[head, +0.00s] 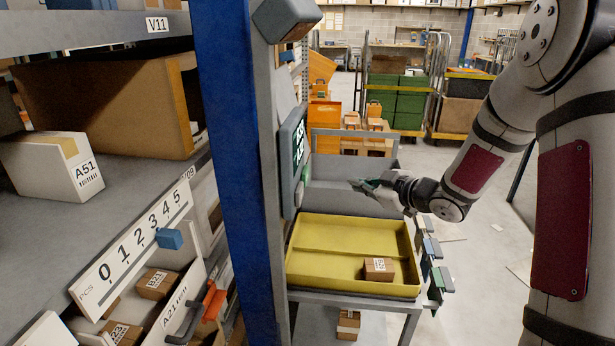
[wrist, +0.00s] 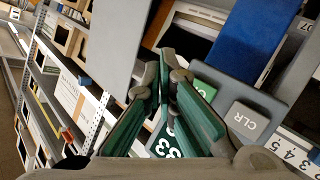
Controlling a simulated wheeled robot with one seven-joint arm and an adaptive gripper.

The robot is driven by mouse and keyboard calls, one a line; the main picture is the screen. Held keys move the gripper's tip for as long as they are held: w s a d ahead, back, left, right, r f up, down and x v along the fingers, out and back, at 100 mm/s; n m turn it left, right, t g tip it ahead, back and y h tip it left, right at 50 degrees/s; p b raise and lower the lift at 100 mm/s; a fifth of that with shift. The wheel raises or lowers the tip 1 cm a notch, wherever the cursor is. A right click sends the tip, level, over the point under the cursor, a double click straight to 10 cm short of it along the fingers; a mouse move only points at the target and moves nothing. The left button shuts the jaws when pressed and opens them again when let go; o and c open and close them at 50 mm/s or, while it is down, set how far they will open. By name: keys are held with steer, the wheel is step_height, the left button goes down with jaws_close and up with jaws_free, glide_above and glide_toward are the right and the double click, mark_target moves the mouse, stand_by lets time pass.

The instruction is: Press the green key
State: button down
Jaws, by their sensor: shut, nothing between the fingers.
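The green key (wrist: 204,90) shows in the wrist view just right of my fingertips, partly covered by the right finger. It sits on a grey panel beside a grey key marked CLR (wrist: 242,121). In the head view the green key (head: 305,173) juts from the lower right edge of the panel with a lit display (head: 298,145). My gripper (head: 354,183) is shut and empty, its tips pointing left toward the key with a visible gap. It also shows in the wrist view (wrist: 164,72). The display digits (wrist: 168,143) show partly between the fingers.
A blue post (head: 236,170) stands left of the panel. A yellow tray (head: 335,225) with a small carton (head: 378,268) lies on a cart below my gripper. Shelves with cartons fill the left. Open floor lies to the right behind my arm.

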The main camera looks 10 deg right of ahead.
steer(key=w+a+b, duration=0.2)
steer(key=a, duration=0.6)
steer(key=shift+w+a+b, duration=0.2)
steer(key=shift+w+b, duration=0.15)
steer(key=shift+a, duration=0.1)
stand_by(1.2)
steer(key=shift+w+a, duration=0.1)
steer(key=shift+a, duration=0.2)
steer(key=shift+w+a, duration=0.15)
steer(key=shift+a, duration=0.35)
stand_by(0.7)
steer(key=shift+d, duration=0.1)
steer(key=shift+s+d, duration=0.3)
steer(key=shift+d, duration=0.5)
steer(key=shift+s+d+p, duration=0.25)
steer(key=shift+d+p, duration=0.1)
steer(key=shift+d, duration=0.45)
steer(key=shift+s+d+p, duration=0.25)
steer(key=shift+d+p, duration=0.15)
steer(key=shift+d, duration=0.4)
steer(key=shift+s+d+p, duration=0.25)
steer(key=shift+d+p, duration=0.1)
steer(key=shift+d, duration=0.45)
